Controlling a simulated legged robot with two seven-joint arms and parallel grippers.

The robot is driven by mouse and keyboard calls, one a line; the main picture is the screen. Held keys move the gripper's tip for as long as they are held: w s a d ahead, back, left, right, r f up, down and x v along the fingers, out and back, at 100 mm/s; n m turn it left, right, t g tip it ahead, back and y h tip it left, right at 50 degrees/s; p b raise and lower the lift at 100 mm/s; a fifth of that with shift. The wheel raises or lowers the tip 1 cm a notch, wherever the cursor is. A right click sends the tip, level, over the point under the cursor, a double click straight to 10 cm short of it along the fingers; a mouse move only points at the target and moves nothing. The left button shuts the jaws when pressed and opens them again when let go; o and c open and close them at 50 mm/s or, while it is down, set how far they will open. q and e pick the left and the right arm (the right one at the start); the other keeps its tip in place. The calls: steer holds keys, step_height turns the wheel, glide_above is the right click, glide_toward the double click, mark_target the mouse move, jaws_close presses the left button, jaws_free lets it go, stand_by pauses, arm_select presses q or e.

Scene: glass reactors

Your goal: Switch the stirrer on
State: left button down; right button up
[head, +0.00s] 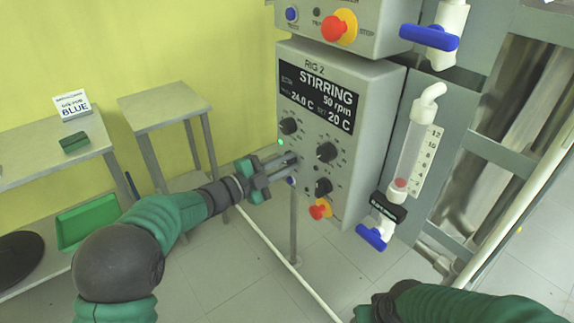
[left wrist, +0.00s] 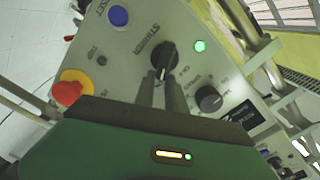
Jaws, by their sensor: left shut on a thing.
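The control panel (head: 340,110) marked RIG 2 has a display (head: 318,98) reading STIRRING, 50 rpm, 24.0 C, set 20 C. The stirrer knob (left wrist: 161,56) is black, with a light pointer line, and shows in the left wrist view. My left gripper (head: 291,159) is shut on this knob, its fingers (left wrist: 161,92) on either side. In the head view the gripper mostly hides the knob. A green lamp (head: 281,142) beside it is lit, also in the left wrist view (left wrist: 200,46). My right arm is at the bottom right; its fingers are not visible.
Other black knobs (head: 326,151), a blue button (left wrist: 117,15) and a red-and-yellow stop button (head: 320,208) sit close to the gripper. A blue-handled valve (head: 373,236) and glass tube (head: 413,150) are at the right. A side table (head: 165,105) stands left.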

arm_select(q)
steer(key=shift+w+a+f, duration=0.1)
steer(key=shift+a+f, duration=0.2)
steer(key=shift+f, duration=0.2)
steer(key=c, duration=1.6)
jaws_free()
steer(key=shift+o, duration=1.1)
steer(key=shift+w, duration=0.2)
steer(key=shift+d+r, duration=0.1)
steer(key=shift+r, duration=0.15)
steer(key=p+v, duration=0.2)
steer(key=v, duration=1.5)
steer(key=shift+d, duration=0.1)
